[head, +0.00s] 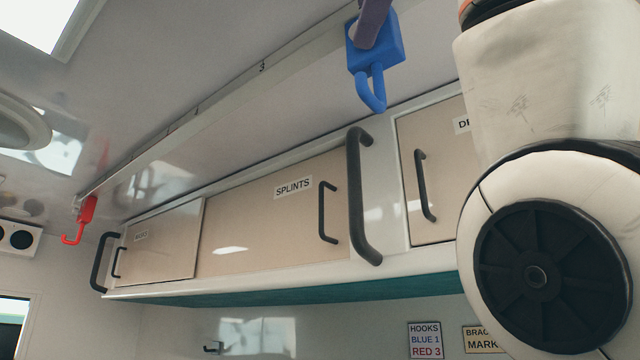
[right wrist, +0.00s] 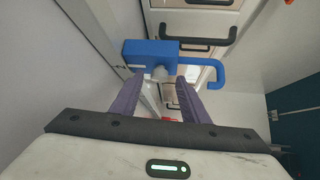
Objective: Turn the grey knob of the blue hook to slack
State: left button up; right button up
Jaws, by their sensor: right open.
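The blue hook (head: 388,45) hangs from the ceiling rail at the top of the head view, its hook part pointing down. In the right wrist view, the blue hook (right wrist: 150,52) lies just beyond my fingertips. Its grey knob (right wrist: 158,72) shows small and pale between the fingertips. My right gripper (right wrist: 158,84) is open, with one purple finger on each side of the knob; I cannot tell whether either touches it. In the head view a purple finger of my right gripper (head: 371,22) covers part of the hook body. My left gripper is not in view.
A red hook (head: 86,210) hangs at the rail's far left end. The ceiling rail (head: 215,110) runs above cabinets, including the splints cabinet (head: 265,225). A dark grab handle (head: 357,195) stands out below the blue hook. A sign (head: 425,340) reads HOOKS, BLUE 1, RED 3.

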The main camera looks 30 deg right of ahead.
jog(key=b+v, duration=0.1)
jog(key=v, duration=0.7)
jog(key=shift+s, duration=0.3)
jog(key=shift+a, duration=0.1)
